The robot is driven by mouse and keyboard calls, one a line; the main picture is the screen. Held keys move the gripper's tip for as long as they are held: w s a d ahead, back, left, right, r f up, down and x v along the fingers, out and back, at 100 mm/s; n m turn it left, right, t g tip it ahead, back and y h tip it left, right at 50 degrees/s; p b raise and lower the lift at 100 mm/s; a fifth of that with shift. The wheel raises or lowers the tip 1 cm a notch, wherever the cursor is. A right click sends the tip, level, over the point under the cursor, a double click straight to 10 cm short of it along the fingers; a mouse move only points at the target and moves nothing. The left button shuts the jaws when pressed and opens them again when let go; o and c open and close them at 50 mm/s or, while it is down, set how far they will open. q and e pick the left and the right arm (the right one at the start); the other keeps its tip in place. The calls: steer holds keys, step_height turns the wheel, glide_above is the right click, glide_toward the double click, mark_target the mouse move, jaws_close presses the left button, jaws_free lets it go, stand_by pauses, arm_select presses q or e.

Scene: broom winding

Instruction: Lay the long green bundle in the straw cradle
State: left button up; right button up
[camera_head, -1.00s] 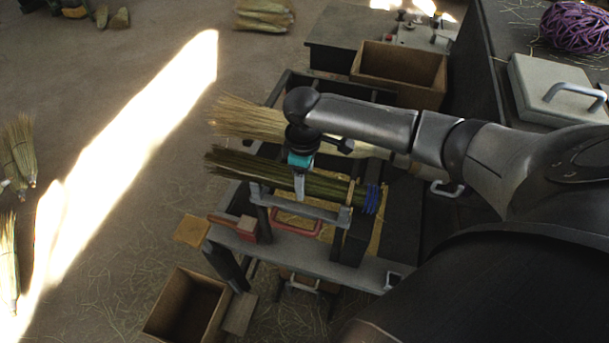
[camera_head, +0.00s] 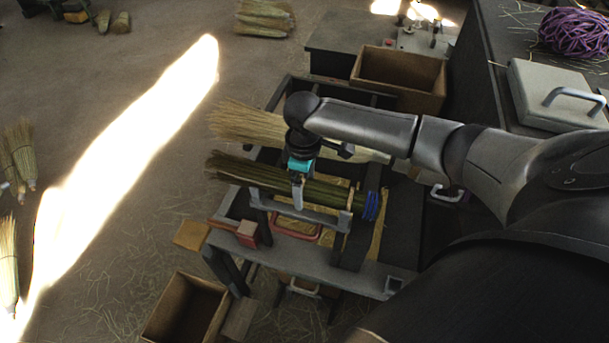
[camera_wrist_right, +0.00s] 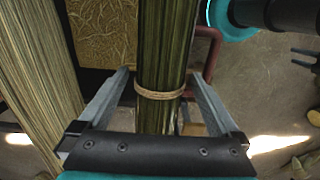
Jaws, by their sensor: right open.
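The long green bundle (camera_head: 325,190) lies across a grey bracket (camera_head: 318,216) on the bench, its brushy end to the left and a blue binding at its right end. My right gripper (camera_head: 297,195) is over the bundle's middle from above. In the wrist view the gripper (camera_wrist_right: 160,88) is open, one finger on each side of the green bundle (camera_wrist_right: 165,45), around a tan tie. A straw-coloured panel (camera_wrist_right: 103,35) shows beside it; I cannot tell whether it is part of the straw cradle. My left gripper is not in view.
A paler straw bundle (camera_head: 245,122) lies just behind the green one. A wooden box (camera_head: 400,75) stands at the back and an open box (camera_head: 187,305) at the front. A purple coil (camera_head: 573,30) sits on the right counter.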

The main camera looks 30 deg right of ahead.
step_height(320, 180, up, 15)
steer(key=shift+p, duration=0.4)
steer(key=shift+a, duration=0.1)
